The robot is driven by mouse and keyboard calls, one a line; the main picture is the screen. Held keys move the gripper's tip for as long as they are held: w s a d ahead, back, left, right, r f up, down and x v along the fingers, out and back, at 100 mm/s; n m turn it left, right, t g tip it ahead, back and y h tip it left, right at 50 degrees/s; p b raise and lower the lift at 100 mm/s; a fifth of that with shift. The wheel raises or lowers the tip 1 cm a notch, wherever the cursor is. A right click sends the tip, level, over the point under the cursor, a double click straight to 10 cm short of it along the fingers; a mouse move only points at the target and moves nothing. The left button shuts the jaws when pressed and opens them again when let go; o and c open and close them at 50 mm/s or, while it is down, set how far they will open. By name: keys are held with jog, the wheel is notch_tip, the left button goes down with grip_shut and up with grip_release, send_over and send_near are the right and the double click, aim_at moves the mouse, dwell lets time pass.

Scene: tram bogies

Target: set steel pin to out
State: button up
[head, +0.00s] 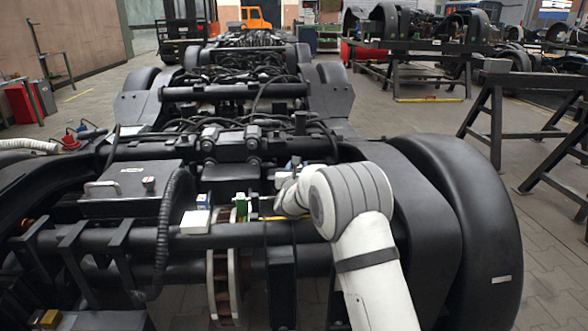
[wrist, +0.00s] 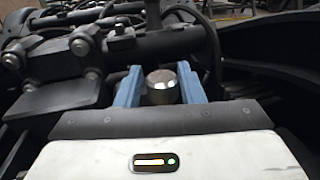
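The steel pin (wrist: 162,87) shows in the wrist view as a short, shiny, round-headed metal cylinder beside a dark bar. The two blue fingers of my gripper (wrist: 161,84) stand on either side of it, very close to its sides. I cannot tell whether both fingers press on it. In the head view my gripper (head: 290,168) is at the middle of the near bogie and mostly hidden behind my white arm. The pin is hidden there.
The near bogie has a dark box with a handle (head: 130,182), a small white-and-blue block (head: 197,216) and a green part (head: 241,205) left of my arm. A black wheel cover (head: 455,215) stands close on the right. Trestles (head: 500,115) stand farther right, with open floor between.

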jog(key=shift+o, duration=1.2)
jog(key=shift+a, duration=0.15)
jog(key=shift+s, duration=0.15)
jog(key=s+p, duration=0.2)
jog(key=s, duration=0.5)
jog(key=shift+s+a, duration=0.15)
jog(key=shift+s, duration=0.2)
